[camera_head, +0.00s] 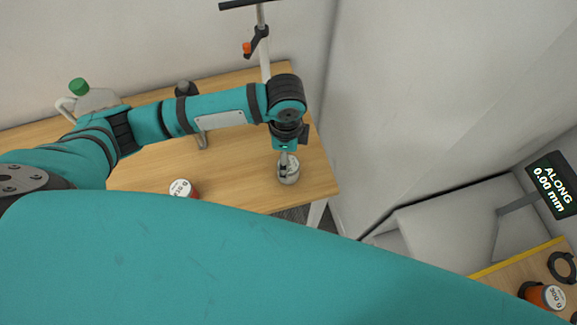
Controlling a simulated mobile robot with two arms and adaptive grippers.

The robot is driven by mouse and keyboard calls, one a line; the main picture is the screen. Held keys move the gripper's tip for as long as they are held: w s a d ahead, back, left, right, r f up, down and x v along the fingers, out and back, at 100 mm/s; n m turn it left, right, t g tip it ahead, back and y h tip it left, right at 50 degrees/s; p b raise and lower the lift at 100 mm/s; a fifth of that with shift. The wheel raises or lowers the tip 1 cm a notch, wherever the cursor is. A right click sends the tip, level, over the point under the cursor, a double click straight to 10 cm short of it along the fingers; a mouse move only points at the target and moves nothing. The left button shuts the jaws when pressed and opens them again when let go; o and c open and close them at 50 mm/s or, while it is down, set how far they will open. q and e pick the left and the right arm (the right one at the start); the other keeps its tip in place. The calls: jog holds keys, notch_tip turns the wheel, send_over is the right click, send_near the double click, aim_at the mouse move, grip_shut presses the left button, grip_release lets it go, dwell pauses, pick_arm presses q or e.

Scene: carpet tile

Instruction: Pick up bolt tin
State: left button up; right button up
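My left gripper (286,166) points down over a small grey-white tin (290,180) near the right end of the wooden table (235,175). The tin stands upright, and its top is partly hidden by the gripper. I cannot tell whether the fingers are around the tin or only over it, nor whether they are open or shut. A red tin with a white label on top (182,188) stands to the left, partly behind a teal part in front. The labels are too small to read, so I cannot tell which is the bolt tin. My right gripper is not in view.
A bottle with a green cap (79,86) stands at the table's back left. A stand with a pole (264,60) is at the back. At lower right, another bench holds an orange tin (545,297) and a black ring (562,267), below a display (553,187).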

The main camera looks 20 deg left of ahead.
aim_at(293, 162)
pick_arm(q)
jog(key=shift+s+d+f+p, duration=0.1)
jog(key=shift+s+f+p, duration=0.15)
jog(key=shift+f, duration=0.35)
notch_tip(293, 162, down, 4)
jog(key=shift+w+d+r+p, duration=0.1)
jog(key=shift+d+r+p, duration=0.1)
jog(key=shift+p, duration=0.2)
jog(key=shift+f, duration=0.25)
jog(key=c, duration=1.4)
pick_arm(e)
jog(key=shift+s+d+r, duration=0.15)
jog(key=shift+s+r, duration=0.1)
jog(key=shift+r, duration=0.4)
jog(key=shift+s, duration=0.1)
